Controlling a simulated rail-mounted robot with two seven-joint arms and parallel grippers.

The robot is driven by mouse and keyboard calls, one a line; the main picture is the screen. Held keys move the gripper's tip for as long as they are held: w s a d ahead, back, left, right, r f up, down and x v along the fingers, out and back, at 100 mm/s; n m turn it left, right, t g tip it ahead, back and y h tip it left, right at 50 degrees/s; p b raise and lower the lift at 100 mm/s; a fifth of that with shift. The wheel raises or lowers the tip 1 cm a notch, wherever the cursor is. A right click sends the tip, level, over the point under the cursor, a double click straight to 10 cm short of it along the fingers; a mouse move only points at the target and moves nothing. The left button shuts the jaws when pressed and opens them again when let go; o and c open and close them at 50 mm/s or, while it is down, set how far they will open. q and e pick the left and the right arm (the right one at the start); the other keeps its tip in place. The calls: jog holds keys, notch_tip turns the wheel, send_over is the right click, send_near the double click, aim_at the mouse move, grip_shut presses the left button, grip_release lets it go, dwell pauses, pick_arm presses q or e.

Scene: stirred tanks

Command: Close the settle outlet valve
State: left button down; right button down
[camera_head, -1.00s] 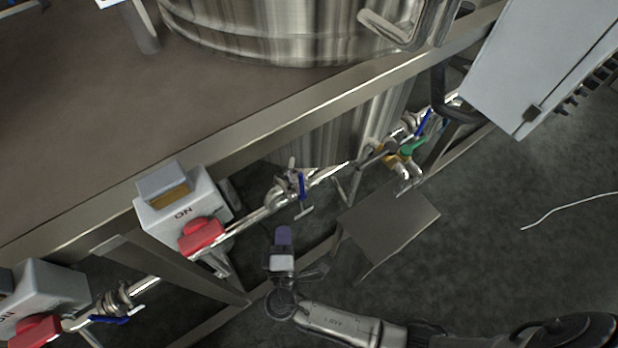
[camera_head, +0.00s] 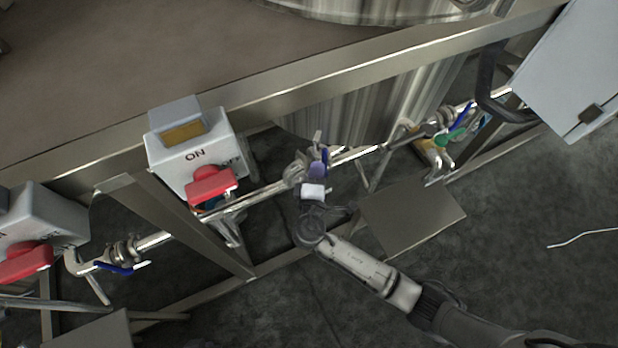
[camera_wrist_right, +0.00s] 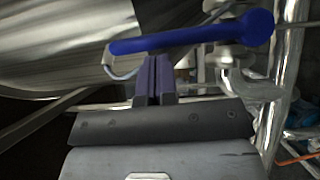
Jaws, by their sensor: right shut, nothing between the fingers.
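A blue valve handle (camera_wrist_right: 190,36) lies almost level across the upper part of the right wrist view, with its round end at the right. It belongs to a steel valve (camera_head: 297,170) on the pipe below the big tank; no label shows which valve this is. My right gripper (camera_head: 318,160) is at this valve and hides most of the handle in the head view. Its purple fingers are shut and empty. In the right wrist view the fingertips (camera_wrist_right: 152,62) are at the handle's lower edge; I cannot tell whether they touch. My left gripper is not in view.
A grey box with a red handle (camera_head: 211,186) stands left of the valve, another red handle (camera_head: 27,263) further left. Another blue-handled valve (camera_head: 116,267) is on the lower pipe. A green handle (camera_head: 449,138) is at the right. A grey plate (camera_head: 414,216) lies below the pipe.

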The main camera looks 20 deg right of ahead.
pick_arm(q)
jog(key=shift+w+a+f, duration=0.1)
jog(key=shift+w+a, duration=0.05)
pick_arm(e)
jog(key=shift+w+d+r, duration=0.1)
jog(key=shift+w+d, duration=0.1)
jog(key=shift+w, duration=0.05)
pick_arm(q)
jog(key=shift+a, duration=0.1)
pick_arm(e)
jog(key=shift+s, duration=0.1)
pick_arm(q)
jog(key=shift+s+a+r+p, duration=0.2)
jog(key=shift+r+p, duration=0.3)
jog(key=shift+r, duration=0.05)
pick_arm(e)
jog(key=shift+d+m, duration=0.4)
jog(key=shift+d, duration=0.1)
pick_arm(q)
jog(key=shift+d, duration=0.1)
